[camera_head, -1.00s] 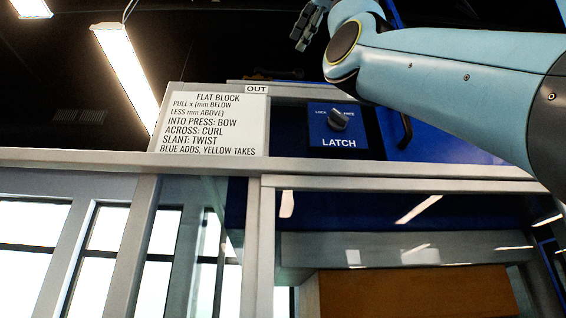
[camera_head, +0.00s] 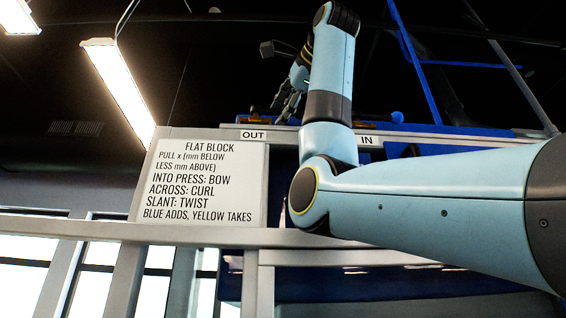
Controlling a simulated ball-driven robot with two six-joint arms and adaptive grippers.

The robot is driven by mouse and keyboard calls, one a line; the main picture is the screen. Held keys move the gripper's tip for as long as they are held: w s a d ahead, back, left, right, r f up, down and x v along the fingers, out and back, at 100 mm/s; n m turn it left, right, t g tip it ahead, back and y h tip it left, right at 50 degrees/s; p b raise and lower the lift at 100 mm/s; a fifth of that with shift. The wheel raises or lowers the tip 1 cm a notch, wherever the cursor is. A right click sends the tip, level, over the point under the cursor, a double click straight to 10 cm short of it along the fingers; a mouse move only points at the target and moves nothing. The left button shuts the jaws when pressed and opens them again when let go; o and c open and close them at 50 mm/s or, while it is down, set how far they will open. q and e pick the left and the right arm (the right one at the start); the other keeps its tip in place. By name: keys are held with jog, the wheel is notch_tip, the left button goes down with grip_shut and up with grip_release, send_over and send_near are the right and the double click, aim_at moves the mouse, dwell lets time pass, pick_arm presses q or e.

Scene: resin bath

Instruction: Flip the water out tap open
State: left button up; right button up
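The OUT label (camera_head: 253,135) sits on the rail above the white sign. No tap can be made out clearly there; small dark shapes lie along the rail behind it. My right gripper (camera_head: 285,102) is above and just right of the OUT label, its dark fingers pointing down and slightly left. The fingers are small and dark against the background, so their gap and any contact with a tap cannot be told. My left gripper is out of view.
A white sign (camera_head: 203,182) stands on the frame's front beam (camera_head: 150,232). The IN label (camera_head: 369,141) is right of my raised forearm, with a small blue knob-like part (camera_head: 397,117) above it. My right arm covers the panel's middle. Blue bars rise behind.

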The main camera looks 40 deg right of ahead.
jog(key=shift+w+f, duration=0.1)
jog(key=shift+w, duration=0.05)
grip_shut()
dwell(0.6)
